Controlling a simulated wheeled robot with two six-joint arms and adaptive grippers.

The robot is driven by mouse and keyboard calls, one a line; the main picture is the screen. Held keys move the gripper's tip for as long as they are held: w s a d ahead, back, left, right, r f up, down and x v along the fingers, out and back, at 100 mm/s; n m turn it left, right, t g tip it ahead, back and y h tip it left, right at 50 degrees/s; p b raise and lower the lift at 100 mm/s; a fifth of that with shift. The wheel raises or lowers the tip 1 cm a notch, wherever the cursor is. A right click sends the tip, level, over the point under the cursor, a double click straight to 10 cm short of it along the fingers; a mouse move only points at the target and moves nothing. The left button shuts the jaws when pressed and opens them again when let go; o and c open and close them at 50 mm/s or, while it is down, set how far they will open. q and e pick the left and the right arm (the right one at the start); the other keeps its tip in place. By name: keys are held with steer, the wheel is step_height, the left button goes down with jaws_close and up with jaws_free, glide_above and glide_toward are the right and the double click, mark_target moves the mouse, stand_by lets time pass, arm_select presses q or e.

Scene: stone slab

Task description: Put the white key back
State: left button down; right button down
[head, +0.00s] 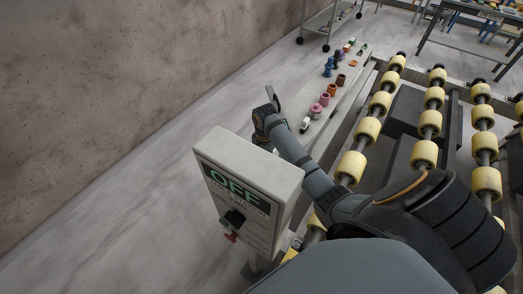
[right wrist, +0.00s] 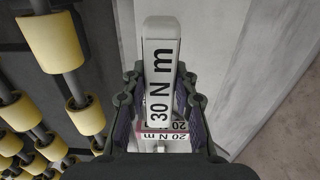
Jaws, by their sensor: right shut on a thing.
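In the right wrist view, my right gripper (right wrist: 160,92) is shut on the white key (right wrist: 161,65), a pale bar marked "30 N m". The key lies between the two dark fingers and sticks out beyond their tips. Smaller "20 N m" markings (right wrist: 160,138) and a red edge show below it, close to the palm. I cannot make out the key clearly there. My left gripper is not in view.
A grey switch box (head: 250,165) marked "OFF" stands close by my right forearm. Several small coloured pieces, including a pink one (head: 316,111) and a small white one (head: 305,125), stand in a row on the slab. Yellow rollers (head: 367,130) lie to the right, a wall to the left.

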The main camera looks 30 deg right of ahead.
steer(key=shift+w+d+f, duration=0.1)
steer(key=shift+w+f, duration=0.65)
steer(key=shift+f, duration=0.25)
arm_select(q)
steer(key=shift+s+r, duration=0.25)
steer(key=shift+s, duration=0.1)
arm_select(e)
step_height(320, 180, down, 3)
steer(key=shift+w+f, duration=0.1)
steer(key=shift+f, duration=0.15)
steer(key=c, duration=1.1)
jaws_free()
steer(key=shift+o, duration=0.2)
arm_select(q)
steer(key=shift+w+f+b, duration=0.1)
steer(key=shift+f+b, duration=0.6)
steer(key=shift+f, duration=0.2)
arm_select(e)
step_height(320, 180, up, 12)
steer(key=shift+r, duration=0.15)
